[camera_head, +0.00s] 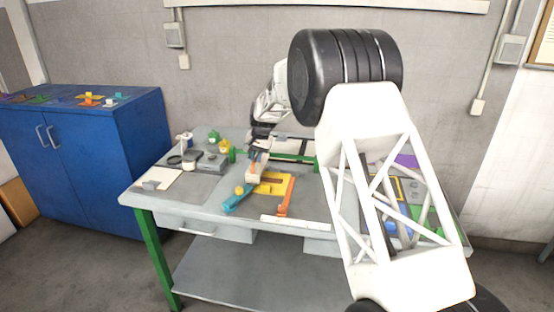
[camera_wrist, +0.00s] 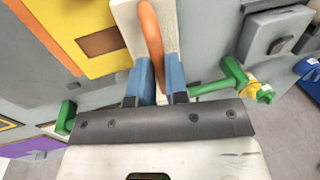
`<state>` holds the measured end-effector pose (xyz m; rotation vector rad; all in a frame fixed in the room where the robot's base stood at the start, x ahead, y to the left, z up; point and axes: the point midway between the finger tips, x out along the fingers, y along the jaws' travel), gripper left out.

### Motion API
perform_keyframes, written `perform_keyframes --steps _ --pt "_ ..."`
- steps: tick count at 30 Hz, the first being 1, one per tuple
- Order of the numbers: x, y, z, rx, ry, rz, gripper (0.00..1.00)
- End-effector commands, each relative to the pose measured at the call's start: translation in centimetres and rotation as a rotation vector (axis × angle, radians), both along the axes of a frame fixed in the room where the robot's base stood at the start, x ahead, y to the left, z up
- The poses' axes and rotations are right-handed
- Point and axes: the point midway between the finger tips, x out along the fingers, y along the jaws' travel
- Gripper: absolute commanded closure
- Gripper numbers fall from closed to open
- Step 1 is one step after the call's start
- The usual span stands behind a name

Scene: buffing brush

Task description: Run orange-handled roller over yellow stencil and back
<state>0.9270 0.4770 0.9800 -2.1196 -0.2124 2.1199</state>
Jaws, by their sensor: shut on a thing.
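The orange-handled roller (camera_wrist: 152,38) is between the blue fingertips of my gripper (camera_wrist: 160,80) in the wrist view. Its orange handle runs up the picture, with pale, off-white parts on both sides. In the head view the roller shows as a pale block (camera_head: 256,172) with a bit of orange, below my gripper (camera_head: 259,150), at the back left edge of the yellow stencil. The yellow stencil (camera_head: 272,188) lies on the workbench; it also shows at the upper left of the wrist view (camera_wrist: 92,15), with a brownish rectangular opening. I cannot tell whether the roller touches it.
An orange bar (camera_head: 285,198) lies right of the stencil and a teal tool (camera_head: 235,203) lies left. A white strip (camera_head: 296,222) lies near the front edge of the grey bench (camera_head: 200,203). Green and yellow items (camera_head: 226,149) stand at back left. My arm hides much of the right side.

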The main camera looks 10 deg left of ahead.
Motion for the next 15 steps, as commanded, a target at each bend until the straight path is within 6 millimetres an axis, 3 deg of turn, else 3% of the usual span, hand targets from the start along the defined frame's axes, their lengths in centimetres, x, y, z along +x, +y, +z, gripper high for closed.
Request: perform_keyframes --steps 1,6,12,15 --pt "-0.1 1.9 -0.1 0.0 0.0 0.003 1.0" --pt "-0.1 6.9 -0.1 0.0 0.0 0.003 1.0" --pt "0.0 10.8 -0.1 0.0 0.001 0.001 1.0" --pt "0.0 11.7 0.0 0.0 0.0 0.001 1.0"
